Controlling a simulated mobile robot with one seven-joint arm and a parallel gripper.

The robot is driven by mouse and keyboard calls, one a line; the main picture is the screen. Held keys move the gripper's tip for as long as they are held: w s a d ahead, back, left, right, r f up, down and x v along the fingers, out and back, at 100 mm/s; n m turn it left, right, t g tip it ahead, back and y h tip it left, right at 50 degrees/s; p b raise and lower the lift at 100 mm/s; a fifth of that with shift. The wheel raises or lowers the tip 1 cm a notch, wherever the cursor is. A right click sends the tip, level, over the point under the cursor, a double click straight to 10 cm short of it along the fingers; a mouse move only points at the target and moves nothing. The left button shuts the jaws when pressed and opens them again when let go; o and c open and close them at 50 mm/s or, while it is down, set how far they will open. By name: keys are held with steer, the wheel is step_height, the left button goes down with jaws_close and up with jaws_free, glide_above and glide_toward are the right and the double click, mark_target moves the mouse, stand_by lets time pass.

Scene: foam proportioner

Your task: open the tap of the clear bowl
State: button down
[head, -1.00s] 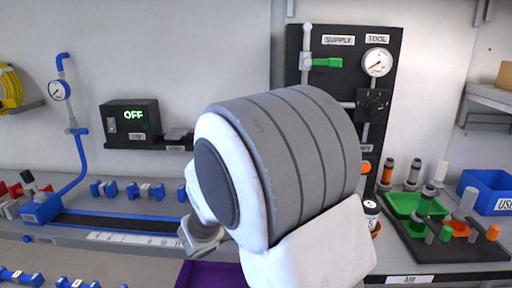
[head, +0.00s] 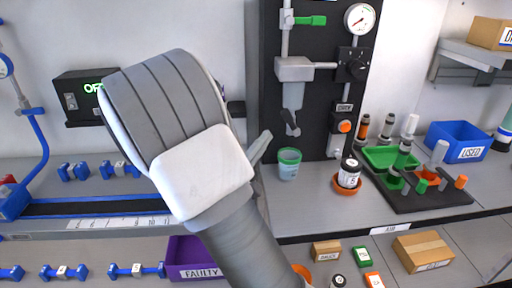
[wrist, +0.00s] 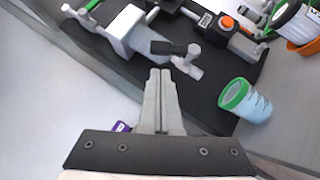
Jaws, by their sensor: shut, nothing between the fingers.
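The clear bowl (head: 293,95) hangs under a grey block on the black panel; it also shows in the wrist view (wrist: 146,42). Its tap (head: 291,124) is at the bowl's lower end. In the wrist view the tap (wrist: 189,66) has a dark lever (wrist: 168,48) lying across the picture. My gripper (wrist: 160,74) is shut and empty, its fingertips close to the lever and tap in that view; I cannot tell if they touch. In the head view my gripper (head: 266,139) is left of the tap, partly hidden by my arm.
A green-rimmed cup (head: 288,164) stands below the tap. A labelled jar (head: 349,172) sits in an orange dish to its right. An orange button (head: 345,126) is on the panel. A green tray (head: 386,158) and a blue bin (head: 458,140) are further right.

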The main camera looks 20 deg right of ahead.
mark_target(286, 115)
steer(key=x, duration=0.5)
steer(key=shift+d, duration=0.1)
steer(key=shift+r, duration=0.15)
steer(key=shift+r+m+g, duration=0.15)
steer(key=shift+m+g, duration=0.15)
steer(key=shift+m, duration=0.1)
steer(key=shift+d+r+m, duration=0.1)
steer(key=shift+d+m, duration=0.05)
steer(key=shift+m, duration=0.15)
steer(key=shift+s+d+r+m+g+y, duration=0.1)
steer(key=shift+d+r+m+g+y, duration=0.3)
steer(key=shift+m, duration=0.25)
steer(key=shift+s+d+r+m+g+y, duration=0.1)
steer(key=shift+d+r+m+g+y, duration=0.15)
steer(key=shift+m+g+y, duration=0.4)
steer(key=shift+s+d+r+m+g+y, duration=0.1)
steer(key=shift+d+r+m+g+y, duration=0.25)
steer(key=shift+m, duration=0.35)
steer(key=shift+r, duration=0.1)
steer(key=shift+a, duration=0.1)
